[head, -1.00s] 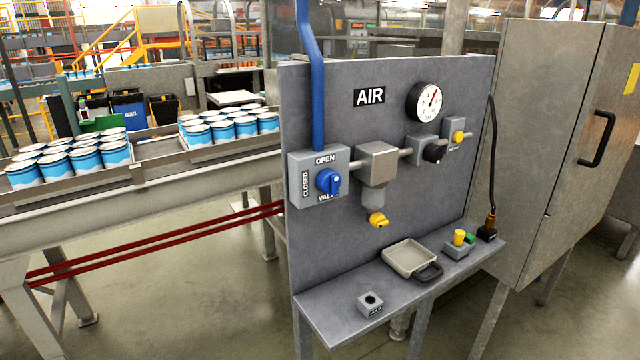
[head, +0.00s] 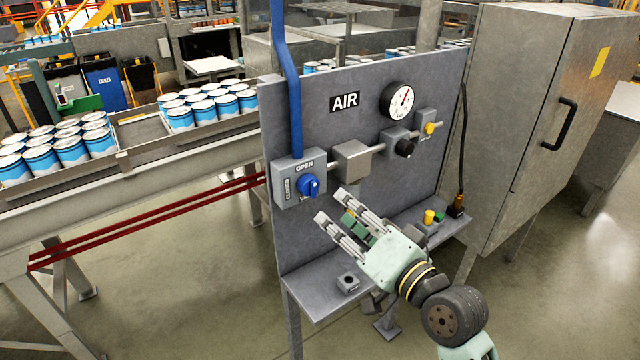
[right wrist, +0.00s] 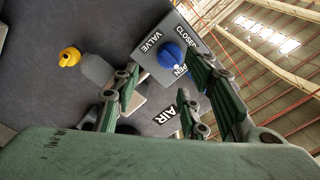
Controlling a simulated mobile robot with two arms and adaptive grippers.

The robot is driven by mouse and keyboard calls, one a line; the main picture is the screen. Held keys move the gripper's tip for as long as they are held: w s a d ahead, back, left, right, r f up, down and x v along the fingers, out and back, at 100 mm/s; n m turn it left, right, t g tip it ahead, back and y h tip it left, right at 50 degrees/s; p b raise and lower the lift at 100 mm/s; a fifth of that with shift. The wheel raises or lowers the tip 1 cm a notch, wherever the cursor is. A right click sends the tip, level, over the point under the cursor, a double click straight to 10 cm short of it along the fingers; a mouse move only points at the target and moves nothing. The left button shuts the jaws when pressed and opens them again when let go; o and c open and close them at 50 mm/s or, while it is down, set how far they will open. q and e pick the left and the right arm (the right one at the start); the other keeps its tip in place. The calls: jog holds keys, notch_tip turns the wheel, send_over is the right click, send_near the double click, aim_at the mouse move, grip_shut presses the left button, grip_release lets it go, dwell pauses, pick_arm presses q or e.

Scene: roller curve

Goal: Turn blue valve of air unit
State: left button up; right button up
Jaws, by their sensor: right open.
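The blue valve knob (head: 308,186) sits on a grey box labelled OPEN and CLOSED (head: 285,192), at the left of the grey air panel (head: 330,125). My right gripper (head: 331,206) is open and empty, to the right of and below the knob in the head view, with its fingers pointing toward the panel. In the right wrist view the blue knob (right wrist: 173,54) shows between and beyond the open fingers (right wrist: 160,95), apart from them. My left gripper is not in view.
A gauge (head: 397,101), a black regulator knob (head: 404,148) and a yellow knob (head: 429,128) are on the panel's right. A shelf (head: 310,283) juts out below. A cabinet (head: 535,110) stands right; a conveyor with cans (head: 70,150) runs left.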

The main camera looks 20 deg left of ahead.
aim_at(317, 192)
jog(key=x, duration=0.2)
jog(key=p+x, duration=0.1)
jog(key=x, duration=0.1)
jog(key=r+p+x, duration=0.1)
jog(key=x, duration=0.1)
jog(key=shift+a, duration=0.3)
jog(key=shift+w+a+f, duration=0.1)
jog(key=shift+w+a, duration=0.35)
jog(key=shift+a, duration=0.05)
jog(key=shift+c, duration=0.2)
grip_shut()
jog(key=shift+f, duration=0.1)
